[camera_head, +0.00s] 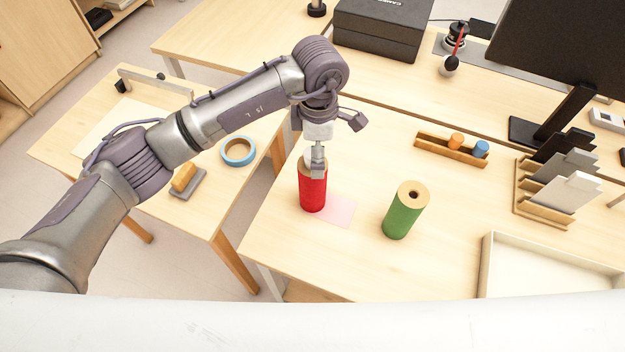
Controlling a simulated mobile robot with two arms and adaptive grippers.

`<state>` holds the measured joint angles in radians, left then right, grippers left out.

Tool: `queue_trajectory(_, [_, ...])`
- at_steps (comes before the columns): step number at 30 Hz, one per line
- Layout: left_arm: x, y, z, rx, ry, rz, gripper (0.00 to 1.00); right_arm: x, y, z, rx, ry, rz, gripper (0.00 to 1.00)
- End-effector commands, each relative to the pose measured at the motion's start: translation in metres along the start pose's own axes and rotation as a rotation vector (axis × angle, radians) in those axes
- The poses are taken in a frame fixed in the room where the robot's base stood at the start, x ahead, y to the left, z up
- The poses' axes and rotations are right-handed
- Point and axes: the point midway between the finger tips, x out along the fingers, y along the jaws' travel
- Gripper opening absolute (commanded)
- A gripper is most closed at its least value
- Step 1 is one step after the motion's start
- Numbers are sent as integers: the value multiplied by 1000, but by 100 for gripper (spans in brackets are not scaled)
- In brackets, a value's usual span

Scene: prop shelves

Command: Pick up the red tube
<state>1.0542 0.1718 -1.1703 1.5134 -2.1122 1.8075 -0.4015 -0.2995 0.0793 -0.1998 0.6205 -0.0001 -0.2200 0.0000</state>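The red tube (312,192) stands upright on the near table, at the left edge of a flat pink square (338,212). My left gripper (317,172) points down at the top of the red tube. Its fingers overlap the tube's upper rim in the head view. The fingers are small and partly hide the rim, so I cannot tell whether they are closed on the tube wall. My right gripper is not in view.
A green tube (403,214) stands to the right. A wooden tray (436,150) with small cylinders, a card holder (545,211) and a white-floored tray (486,262) are further right. Blue tape (238,151) lies on the left table. A monitor (555,45) stands behind.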

Motion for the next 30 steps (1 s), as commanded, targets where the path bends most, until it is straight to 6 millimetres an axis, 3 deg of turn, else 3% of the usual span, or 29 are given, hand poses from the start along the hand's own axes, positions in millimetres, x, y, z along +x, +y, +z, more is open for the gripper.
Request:
queue_trajectory(7, [17, -2, -4, 0, 1, -4, 96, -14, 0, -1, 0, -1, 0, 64])
queue_trajectory(11, [36, -5, -11, -2, 1, -6, 96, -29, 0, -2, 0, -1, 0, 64])
queue_trajectory(15, [54, -4, -10, 0, -1, -2, 96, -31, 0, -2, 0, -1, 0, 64])
queue_trajectory(23, [60, -3, -10, 2, -2, 1, 96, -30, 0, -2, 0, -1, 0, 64])
queue_trajectory(30, [59, -3, -10, 2, -2, 1, 60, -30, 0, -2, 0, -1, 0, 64])
